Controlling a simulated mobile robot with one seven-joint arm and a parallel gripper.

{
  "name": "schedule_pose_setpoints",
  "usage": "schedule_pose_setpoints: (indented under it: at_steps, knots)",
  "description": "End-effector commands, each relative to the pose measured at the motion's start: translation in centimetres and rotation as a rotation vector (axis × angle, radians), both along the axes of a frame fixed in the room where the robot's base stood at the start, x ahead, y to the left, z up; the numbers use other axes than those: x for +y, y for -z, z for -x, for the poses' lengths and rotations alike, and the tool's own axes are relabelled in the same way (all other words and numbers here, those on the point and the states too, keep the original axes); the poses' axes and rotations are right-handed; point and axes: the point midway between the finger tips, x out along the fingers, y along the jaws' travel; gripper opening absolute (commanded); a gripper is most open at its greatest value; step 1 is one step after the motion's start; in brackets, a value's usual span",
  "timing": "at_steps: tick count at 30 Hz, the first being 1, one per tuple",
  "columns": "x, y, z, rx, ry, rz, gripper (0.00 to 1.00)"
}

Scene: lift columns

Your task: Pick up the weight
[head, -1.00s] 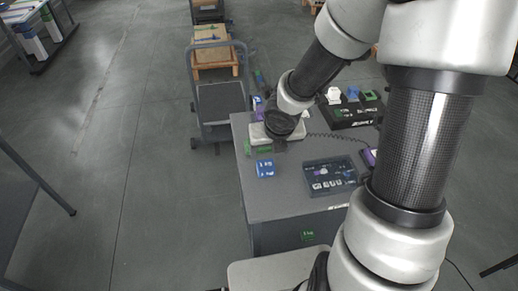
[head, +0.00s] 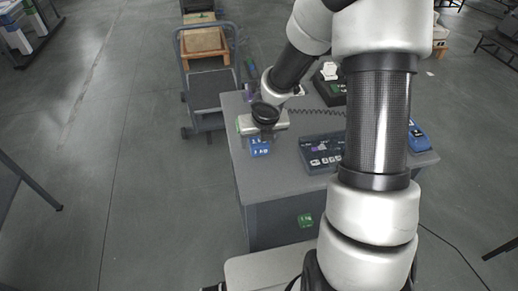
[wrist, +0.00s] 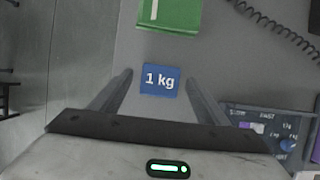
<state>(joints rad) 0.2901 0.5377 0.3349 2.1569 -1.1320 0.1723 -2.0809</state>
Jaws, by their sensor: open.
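The weight is a blue block (wrist: 161,80) marked "1 kg" in white, lying on the grey table top. It also shows in the head view (head: 259,147), just below my gripper (head: 262,128). In the wrist view, my gripper (wrist: 158,84) is open, with one finger on the left and one on the right of the blue block. Gaps show between the block and both fingers. I cannot tell how far the fingertips are above the table.
A green block (wrist: 169,14) lies just beyond the weight. A control panel (wrist: 268,132) with a blue knob is at the right, and a coiled cable (wrist: 280,32) runs behind it. The grey table (head: 285,180) ends left of the weight. A cart (head: 207,88) stands behind.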

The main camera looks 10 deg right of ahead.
Motion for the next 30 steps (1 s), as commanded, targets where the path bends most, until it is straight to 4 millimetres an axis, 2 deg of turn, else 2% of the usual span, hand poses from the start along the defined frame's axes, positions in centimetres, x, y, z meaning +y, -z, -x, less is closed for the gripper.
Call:
schedule_pose_setpoints:
  at_steps: [1, 3, 11, 23, 30]
  knots:
    - [0.02, 1.36, -0.30, 0.001, -0.001, 0.000, 0.69]
    - [0.04, 2.01, -0.65, 0.001, 0.000, 0.000, 0.69]
    - [-0.01, 1.99, -0.80, 0.000, 0.001, 0.000, 0.69]
    - [-0.01, 1.99, -0.79, 0.000, 0.000, 0.000, 0.01]
    - [0.01, 1.80, -0.94, -0.004, 0.000, 0.000, 0.00]
